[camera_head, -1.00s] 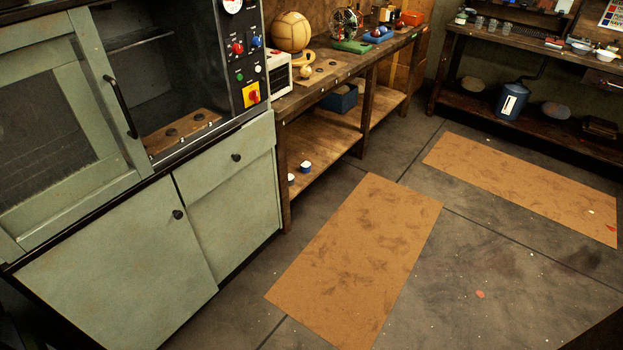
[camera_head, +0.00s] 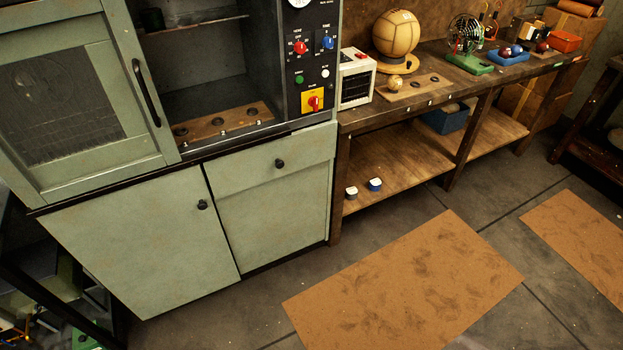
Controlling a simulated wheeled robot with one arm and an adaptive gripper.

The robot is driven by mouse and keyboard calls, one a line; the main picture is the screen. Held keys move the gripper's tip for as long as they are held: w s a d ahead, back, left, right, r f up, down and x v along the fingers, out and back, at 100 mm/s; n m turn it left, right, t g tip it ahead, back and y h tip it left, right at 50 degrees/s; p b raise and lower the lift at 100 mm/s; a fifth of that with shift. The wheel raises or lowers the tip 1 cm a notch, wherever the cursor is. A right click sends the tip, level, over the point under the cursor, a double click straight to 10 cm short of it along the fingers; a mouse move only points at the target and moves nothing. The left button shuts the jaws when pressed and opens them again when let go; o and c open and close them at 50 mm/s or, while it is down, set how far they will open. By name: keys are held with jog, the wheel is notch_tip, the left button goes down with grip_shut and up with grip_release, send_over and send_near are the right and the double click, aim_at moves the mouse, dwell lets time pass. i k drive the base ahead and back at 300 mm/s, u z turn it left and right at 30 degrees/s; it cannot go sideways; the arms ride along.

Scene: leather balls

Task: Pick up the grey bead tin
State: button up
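A small grey tin (camera_head: 351,194) with a white top stands on the lower shelf of the wooden workbench, near the shelf's left front end. It looks like the grey bead tin, but it is too small to see beads. A similar blue tin (camera_head: 375,185) with a white top stands just to its right, with a small gap. My gripper is not in view.
A green cabinet (camera_head: 270,215) stands left of the wooden workbench (camera_head: 440,90). A blue crate (camera_head: 446,120) sits farther right on the lower shelf (camera_head: 410,165). A brown mat (camera_head: 405,285) lies on the floor in front, and the floor there is clear.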

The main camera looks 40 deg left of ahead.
aim_at(352, 192)
jog(key=u, duration=0.85)
jog(key=i, duration=1.05)
jog(key=u, duration=0.9)
